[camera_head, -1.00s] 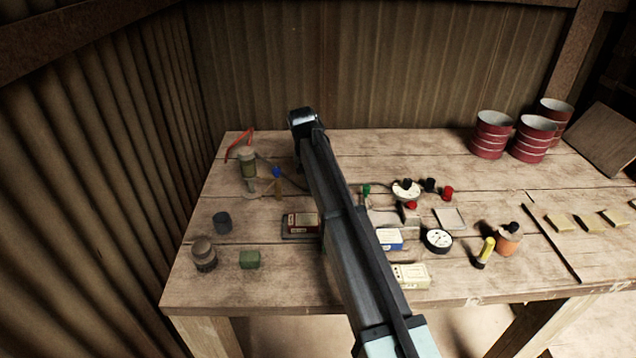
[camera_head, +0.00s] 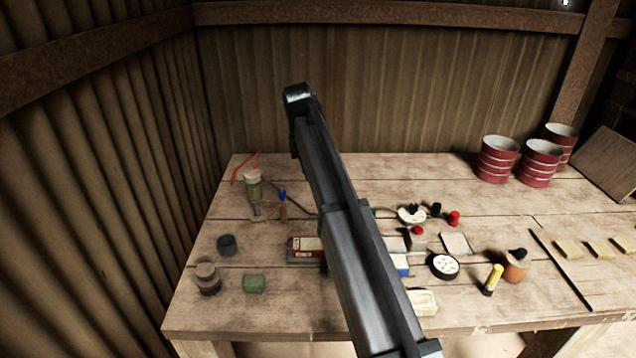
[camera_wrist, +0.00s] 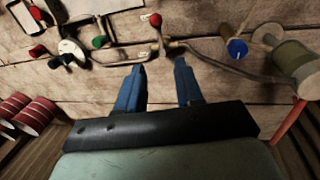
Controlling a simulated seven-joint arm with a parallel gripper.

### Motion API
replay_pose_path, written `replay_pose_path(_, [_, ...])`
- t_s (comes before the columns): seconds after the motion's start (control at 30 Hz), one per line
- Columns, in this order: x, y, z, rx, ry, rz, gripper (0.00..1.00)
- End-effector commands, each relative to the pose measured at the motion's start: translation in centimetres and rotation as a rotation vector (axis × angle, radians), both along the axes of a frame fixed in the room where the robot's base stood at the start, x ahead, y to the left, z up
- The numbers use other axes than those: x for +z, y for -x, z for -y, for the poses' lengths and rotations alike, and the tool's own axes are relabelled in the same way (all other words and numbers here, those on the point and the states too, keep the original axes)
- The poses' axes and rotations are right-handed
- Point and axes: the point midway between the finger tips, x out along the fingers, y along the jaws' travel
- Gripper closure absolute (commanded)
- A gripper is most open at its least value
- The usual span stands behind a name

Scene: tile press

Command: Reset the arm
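My arm (camera_head: 345,230) crosses the middle of the head view, from the bottom edge up to its dark end in front of the back wall. My gripper is hidden behind the arm in that view. In the wrist view my gripper (camera_wrist: 160,66) has two blue fingers standing apart with nothing between them. It is above the wooden table (camera_head: 390,175), clear of the objects. Beyond the fingertips in the wrist view are a red ball knob (camera_wrist: 155,20), a blue knob (camera_wrist: 237,48), a green knob (camera_wrist: 99,41) and a greenish cylinder (camera_wrist: 297,60).
Red drums (camera_head: 498,160) stand at the back right. A dark cup (camera_head: 227,245), a green block (camera_head: 254,284), a white-faced dial (camera_head: 444,266) and an orange pot (camera_head: 515,267) are among the table's small items. Corrugated walls (camera_head: 380,90) close the back and left. The back-centre table is clear.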

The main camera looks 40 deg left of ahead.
Motion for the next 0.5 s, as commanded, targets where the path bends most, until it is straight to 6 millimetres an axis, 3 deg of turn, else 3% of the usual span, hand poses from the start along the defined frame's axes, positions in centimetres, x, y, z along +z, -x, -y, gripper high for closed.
replay_pose_path(0.17, [0.99,0.13,-0.16,0.0,-0.001,0.001,0.64])
replay_pose_path(0.5, [1.07,0.15,-0.14,0.0,0.0,0.0,0.64])
